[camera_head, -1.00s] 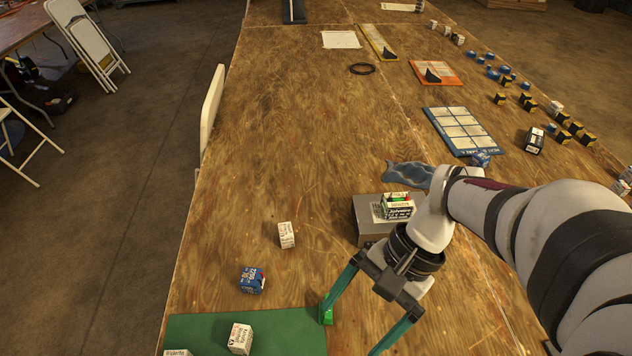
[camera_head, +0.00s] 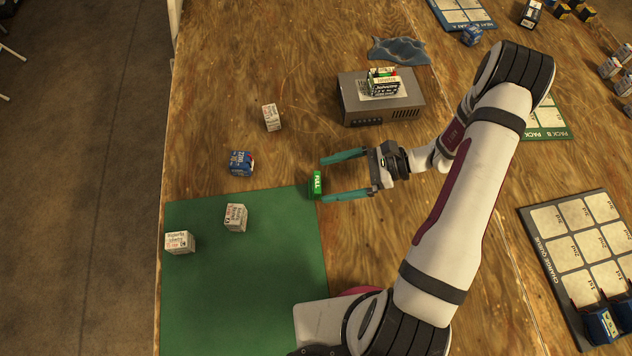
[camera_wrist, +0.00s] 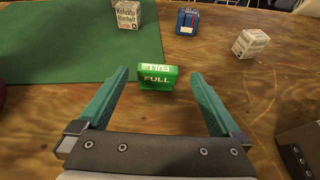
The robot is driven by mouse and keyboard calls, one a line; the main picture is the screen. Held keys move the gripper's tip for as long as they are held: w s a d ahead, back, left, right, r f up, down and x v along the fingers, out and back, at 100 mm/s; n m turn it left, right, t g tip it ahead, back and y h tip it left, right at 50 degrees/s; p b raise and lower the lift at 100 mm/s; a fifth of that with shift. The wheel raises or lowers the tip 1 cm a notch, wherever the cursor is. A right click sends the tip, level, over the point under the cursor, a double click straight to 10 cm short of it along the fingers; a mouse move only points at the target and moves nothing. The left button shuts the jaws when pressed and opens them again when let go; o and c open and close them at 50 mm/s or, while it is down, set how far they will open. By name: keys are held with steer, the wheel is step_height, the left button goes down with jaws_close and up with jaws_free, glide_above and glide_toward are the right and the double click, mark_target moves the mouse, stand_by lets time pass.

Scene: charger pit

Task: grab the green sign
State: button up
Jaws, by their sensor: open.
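The green sign (camera_head: 317,184) is a small block lettered "FULL". It stands on the wooden table at the right edge of the green mat (camera_head: 245,278). In the wrist view the sign (camera_wrist: 157,77) is upright, ahead of and between the two teal fingers. My gripper (camera_head: 322,179) is open and empty, low over the table, with its fingertips on either side of the sign. In the wrist view my gripper (camera_wrist: 160,85) shows a gap between each finger and the sign. I cannot tell whether a fingertip touches it.
Two white boxes (camera_head: 236,217) (camera_head: 180,242) sit on the mat. A blue box (camera_head: 241,163) and another white box (camera_head: 271,117) stand beyond it. A grey device (camera_head: 350,105) with a battery-like pack (camera_head: 383,83) on top is behind my gripper. Bare table lies between.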

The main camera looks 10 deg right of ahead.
mark_target(314, 181)
steer(key=x, duration=0.4)
steer(key=shift+s+a+f, duration=0.15)
steer(key=shift+a+f, duration=0.1)
steer(key=shift+a, duration=0.1)
steer(key=c, duration=1.3)
steer(key=shift+c, duration=0.2)
